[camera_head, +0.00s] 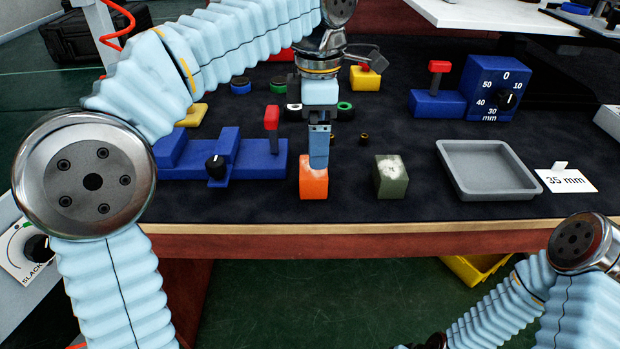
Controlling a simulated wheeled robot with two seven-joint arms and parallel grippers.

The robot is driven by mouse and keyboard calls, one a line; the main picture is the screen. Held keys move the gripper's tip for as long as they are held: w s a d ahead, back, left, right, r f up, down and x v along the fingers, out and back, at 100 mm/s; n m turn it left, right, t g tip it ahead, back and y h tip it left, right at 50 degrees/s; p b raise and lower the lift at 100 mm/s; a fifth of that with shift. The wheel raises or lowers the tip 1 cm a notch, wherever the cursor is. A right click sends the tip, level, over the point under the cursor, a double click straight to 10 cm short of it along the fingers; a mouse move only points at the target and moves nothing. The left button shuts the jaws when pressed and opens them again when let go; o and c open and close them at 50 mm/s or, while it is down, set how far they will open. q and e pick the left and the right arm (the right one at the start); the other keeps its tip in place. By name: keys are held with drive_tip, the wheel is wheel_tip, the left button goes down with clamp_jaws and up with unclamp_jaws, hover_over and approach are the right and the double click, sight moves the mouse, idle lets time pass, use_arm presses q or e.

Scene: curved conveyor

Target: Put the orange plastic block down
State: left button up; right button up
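The orange plastic block (313,188) is at the front of the dark table mat, near the wooden front edge. My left gripper (318,165) points straight down at the top of the block. Its fingertips meet the block's top, which has a pale patch. From this angle I cannot tell whether the fingers are closed on the block, or whether the block touches the mat. My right arm is at the lower right, below the table edge, and its gripper fingers do not show.
A green block (391,178) stands just right of the orange one. A grey tray (487,169) and a "35 mm" card (566,178) are farther right. A blue fixture (222,158) is left, and a blue dial device (494,88) is behind. Bare mat lies between green block and tray.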

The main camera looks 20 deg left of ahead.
sight(316, 172)
use_arm(q)
wheel_tip(316, 172, down, 8)
drive_tip(key=shift+w+f+b, duration=0.15)
drive_tip(key=shift+f+b, duration=0.1)
drive_tip(key=shift+b, duration=0.35)
drive_tip(key=c, duration=1.1)
drive_tip(key=shift+r, duration=0.15)
